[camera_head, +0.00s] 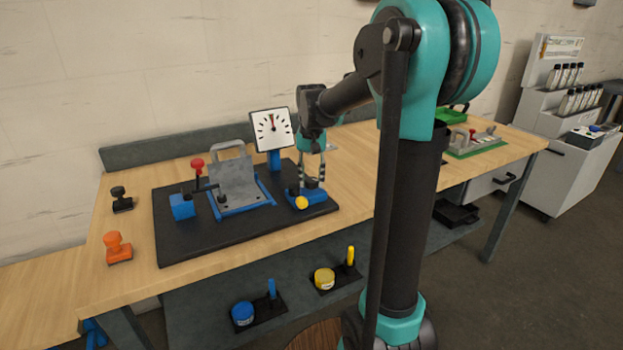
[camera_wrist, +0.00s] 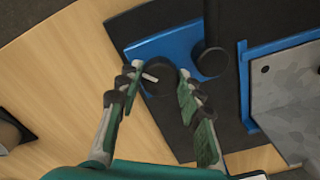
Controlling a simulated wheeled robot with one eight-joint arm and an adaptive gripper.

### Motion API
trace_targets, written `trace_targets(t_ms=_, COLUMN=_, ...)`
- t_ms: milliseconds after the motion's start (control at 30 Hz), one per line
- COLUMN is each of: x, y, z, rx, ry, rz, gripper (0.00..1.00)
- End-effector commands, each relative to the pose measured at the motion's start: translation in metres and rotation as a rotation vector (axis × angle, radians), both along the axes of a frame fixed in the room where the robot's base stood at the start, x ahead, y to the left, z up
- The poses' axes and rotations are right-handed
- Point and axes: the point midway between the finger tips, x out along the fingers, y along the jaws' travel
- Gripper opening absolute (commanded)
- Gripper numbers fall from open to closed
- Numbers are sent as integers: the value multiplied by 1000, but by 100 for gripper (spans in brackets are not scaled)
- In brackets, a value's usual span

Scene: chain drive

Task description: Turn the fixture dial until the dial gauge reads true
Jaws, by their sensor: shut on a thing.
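The fixture dial (camera_wrist: 160,82) is a dark round knob with a pale pointer, on a blue block (camera_wrist: 150,46) at the mat's edge. My gripper (camera_wrist: 158,92) has its fingers on either side of the dial and is shut on it. In the head view my gripper (camera_head: 311,178) points down onto the blue block (camera_head: 317,198). The dial gauge (camera_head: 271,129) is a white square face on a blue post behind the block. Its needle points roughly straight up, near a red mark; the exact reading is too small to tell.
A grey plate with a handle (camera_head: 235,178) stands in a blue frame on the dark mat (camera_head: 180,241), left of my gripper. A red-knobbed clamp (camera_head: 197,165) is beside it. An orange stamp (camera_head: 117,247) and a black stamp (camera_head: 121,198) are on the wooden bench, farther left.

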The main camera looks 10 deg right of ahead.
Motion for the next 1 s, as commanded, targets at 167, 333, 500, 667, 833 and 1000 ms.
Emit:
trace_targets(t_ms=167, x=0, y=0, z=0, rx=0, ry=0, rz=81, gripper=7)
trace_targets(t_ms=333, x=0, y=0, z=0, rx=0, ry=0, rz=227, gripper=7)
trace_targets(t_ms=500, x=0, y=0, z=0, rx=0, ry=0, rz=307, gripper=7)
trace_targets(t_ms=667, x=0, y=0, z=0, rx=0, ry=0, rz=316, gripper=7)
trace_targets(t_ms=833, x=0, y=0, z=0, rx=0, ry=0, rz=314, gripper=40)
trace_targets(t_ms=1000, x=0, y=0, z=0, rx=0, ry=0, rz=314, gripper=57)
